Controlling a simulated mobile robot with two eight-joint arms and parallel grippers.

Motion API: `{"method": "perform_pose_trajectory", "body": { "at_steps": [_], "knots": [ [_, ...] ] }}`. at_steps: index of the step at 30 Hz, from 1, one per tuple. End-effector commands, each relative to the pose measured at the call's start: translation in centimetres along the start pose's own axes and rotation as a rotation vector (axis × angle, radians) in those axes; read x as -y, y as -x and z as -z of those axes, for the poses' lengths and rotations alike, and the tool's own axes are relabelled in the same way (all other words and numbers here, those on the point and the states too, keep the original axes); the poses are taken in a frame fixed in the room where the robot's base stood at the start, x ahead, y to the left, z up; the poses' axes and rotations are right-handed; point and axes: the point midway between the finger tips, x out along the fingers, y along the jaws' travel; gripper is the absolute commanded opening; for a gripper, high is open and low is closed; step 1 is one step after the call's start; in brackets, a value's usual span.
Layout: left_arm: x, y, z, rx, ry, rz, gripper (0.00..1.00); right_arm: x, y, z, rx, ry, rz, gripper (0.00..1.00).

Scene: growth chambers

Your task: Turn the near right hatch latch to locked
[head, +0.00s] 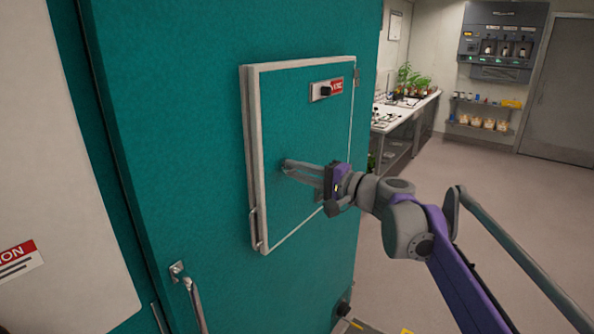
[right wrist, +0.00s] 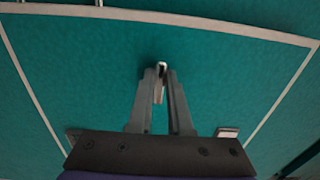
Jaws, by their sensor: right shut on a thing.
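The hatch (head: 300,122) is a teal panel with a pale frame, set in a teal cabinet wall; it looks closed. Its face also fills the right wrist view (right wrist: 80,75). My right gripper (head: 288,167) is at the middle of the hatch face. In the right wrist view its fingers (right wrist: 160,80) are shut on a small pale latch handle (right wrist: 159,92). Most of the latch is hidden by the fingers, so its exact angle is hard to tell. In the head view the latch is covered by the gripper. My left gripper is not in view.
A dark knob with a red-and-white label (head: 336,87) is at the hatch's upper right. A metal handle (head: 254,228) is at its lower left edge, and another (head: 193,300) is on the cabinet. A bench with plants (head: 405,105) stands behind right. Open floor (head: 480,190) lies right.

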Motion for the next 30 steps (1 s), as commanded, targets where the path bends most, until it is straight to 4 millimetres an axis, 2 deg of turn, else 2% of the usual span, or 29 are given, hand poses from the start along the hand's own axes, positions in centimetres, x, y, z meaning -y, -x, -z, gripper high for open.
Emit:
{"method": "perform_pose_trajectory", "body": {
  "at_steps": [10, 11, 15, 25, 30],
  "knots": [
    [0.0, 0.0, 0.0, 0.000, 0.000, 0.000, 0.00, 0.0, 0.0, 0.0, -0.001, 0.003, 0.000, 0.00],
    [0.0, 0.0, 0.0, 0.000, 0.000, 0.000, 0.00, 0.0, 0.0, 0.0, -0.001, 0.003, 0.000, 0.23],
    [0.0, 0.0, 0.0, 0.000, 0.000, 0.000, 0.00, 0.0, 0.0, 0.0, 0.000, 0.003, 0.000, 0.47],
    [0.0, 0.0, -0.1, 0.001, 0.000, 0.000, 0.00, 0.0, 0.3, 0.0, -0.001, 0.001, 0.000, 0.47],
    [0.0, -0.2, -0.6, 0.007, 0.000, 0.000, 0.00, -0.1, 2.5, 0.1, -0.004, 0.001, -0.002, 0.47]
  ]
}}
